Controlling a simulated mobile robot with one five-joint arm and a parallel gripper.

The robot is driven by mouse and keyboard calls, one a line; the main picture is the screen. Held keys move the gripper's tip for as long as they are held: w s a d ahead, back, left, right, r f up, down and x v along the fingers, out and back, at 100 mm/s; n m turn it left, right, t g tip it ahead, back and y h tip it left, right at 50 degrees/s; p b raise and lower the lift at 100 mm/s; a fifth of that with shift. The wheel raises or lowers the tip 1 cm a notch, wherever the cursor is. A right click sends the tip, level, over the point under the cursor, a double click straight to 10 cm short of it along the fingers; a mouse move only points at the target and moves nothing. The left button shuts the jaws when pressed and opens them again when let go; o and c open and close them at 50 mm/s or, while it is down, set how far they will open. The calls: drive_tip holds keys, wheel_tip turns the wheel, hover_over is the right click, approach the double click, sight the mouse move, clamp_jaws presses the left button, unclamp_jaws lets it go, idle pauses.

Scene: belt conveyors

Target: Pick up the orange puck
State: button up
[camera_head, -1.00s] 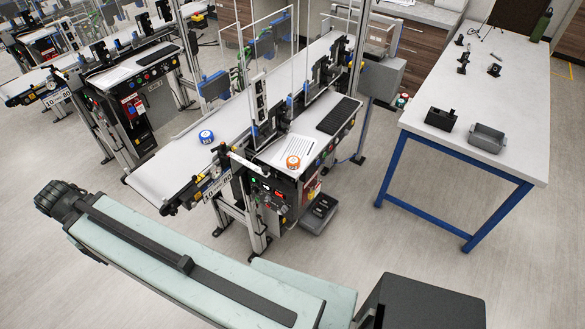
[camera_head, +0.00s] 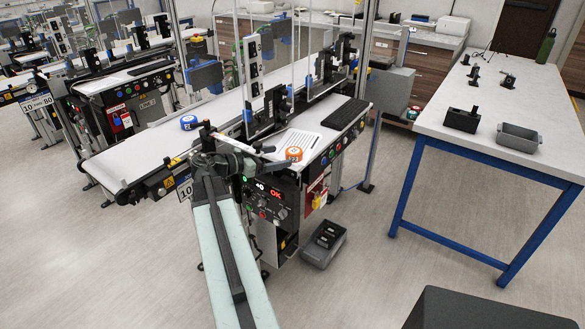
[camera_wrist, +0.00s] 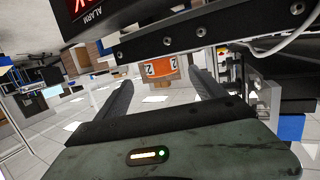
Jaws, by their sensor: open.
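The orange puck (camera_head: 294,153) has white number labels and sits near the front edge of the control-panel top beside the white belt. In the wrist view the orange puck (camera_wrist: 160,66) shows ahead, between the lines of the two dark fingers. My gripper (camera_head: 270,155) is open and empty, just left of the puck in the head view. Its spread fingers also show in the wrist view (camera_wrist: 160,80). The fingers point toward the puck; whether they touch it I cannot tell.
A blue puck (camera_head: 189,122) lies on the white conveyor belt (camera_head: 135,155). A paper sheet (camera_head: 298,140) and a black keyboard (camera_head: 346,114) lie on the panel top near the orange puck. Panel buttons and a grey bin (camera_head: 324,244) are below. A blue-legged table (camera_head: 430,118) stands right.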

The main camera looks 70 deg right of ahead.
sight(294, 154)
drive_tip(key=b+x, duration=0.1)
drive_tip(key=x, duration=0.6)
drive_tip(key=shift+d+f+b, duration=0.25)
drive_tip(key=shift+d+b, duration=0.1)
drive_tip(key=c, duration=1.5)
drive_tip(key=shift+r, duration=0.1)
